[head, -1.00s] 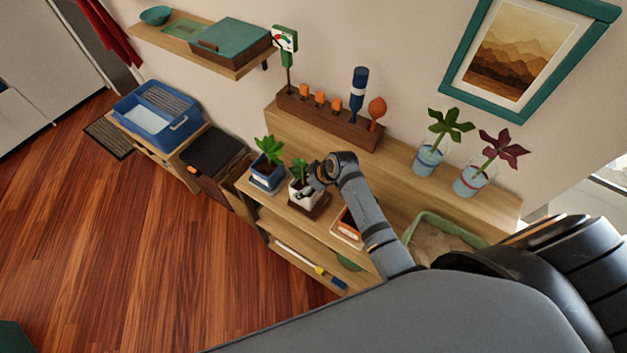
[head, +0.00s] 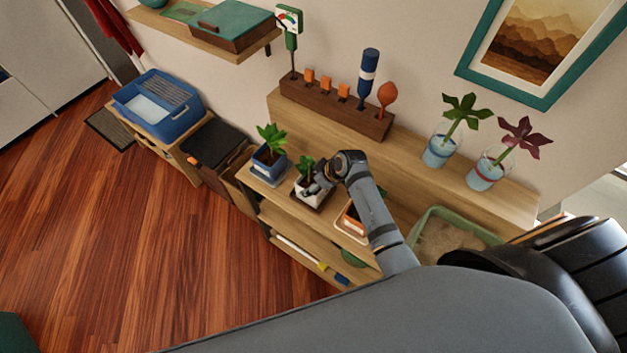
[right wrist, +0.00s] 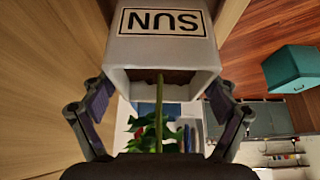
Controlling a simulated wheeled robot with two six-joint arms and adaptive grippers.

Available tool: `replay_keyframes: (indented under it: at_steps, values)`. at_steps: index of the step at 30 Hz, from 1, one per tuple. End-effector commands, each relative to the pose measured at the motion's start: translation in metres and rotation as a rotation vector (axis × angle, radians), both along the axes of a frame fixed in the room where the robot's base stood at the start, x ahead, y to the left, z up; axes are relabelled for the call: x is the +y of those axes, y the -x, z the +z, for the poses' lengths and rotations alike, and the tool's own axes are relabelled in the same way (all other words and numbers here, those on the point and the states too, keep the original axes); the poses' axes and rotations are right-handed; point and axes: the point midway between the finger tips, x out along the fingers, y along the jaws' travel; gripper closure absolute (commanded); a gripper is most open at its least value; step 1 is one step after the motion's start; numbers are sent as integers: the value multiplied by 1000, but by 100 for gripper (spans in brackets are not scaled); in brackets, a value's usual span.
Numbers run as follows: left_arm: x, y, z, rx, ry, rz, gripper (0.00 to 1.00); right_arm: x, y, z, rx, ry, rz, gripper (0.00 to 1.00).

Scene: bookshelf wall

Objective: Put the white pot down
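The white pot (head: 309,190) with a green plant stands upright at the dark brown square saucer (head: 324,205) on the bench top. My right gripper (head: 320,180) reaches it from the right. In the right wrist view the white pot (right wrist: 165,55) appears upside down, with SUN lettered on its face. The fingers of my right gripper (right wrist: 160,100) lie along both sides of the pot and appear to touch it. The gripper partly hides the pot in the head view. My left gripper is in neither view.
A blue pot (head: 262,157) with a plant stands just left, and a terracotta pot (head: 353,222) just right, partly behind my arm. A green sandy tray (head: 445,236) lies at right.

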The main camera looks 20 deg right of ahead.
Motion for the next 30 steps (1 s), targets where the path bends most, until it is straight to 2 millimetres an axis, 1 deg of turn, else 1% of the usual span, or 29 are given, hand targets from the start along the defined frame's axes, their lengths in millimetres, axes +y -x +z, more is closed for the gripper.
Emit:
replay_keyframes:
  at_steps: [1,2,5,11,15,17,24,27,30]
  values:
    - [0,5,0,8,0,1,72,0,0,0,-1,1,0,2]
    - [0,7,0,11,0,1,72,0,0,0,-1,0,-1,0]
    - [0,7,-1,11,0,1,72,0,0,0,-1,0,-1,0]
    - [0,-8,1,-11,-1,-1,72,0,0,1,-1,0,-1,0]
    - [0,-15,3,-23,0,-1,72,-2,1,9,-3,1,-1,0]
    - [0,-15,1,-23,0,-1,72,-6,5,17,-4,2,0,0]
    - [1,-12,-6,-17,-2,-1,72,-25,28,68,-4,4,0,0]
    - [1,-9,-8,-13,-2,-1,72,-31,37,87,-4,5,2,0]
    - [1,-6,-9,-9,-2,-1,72,-35,42,99,-3,3,1,0]
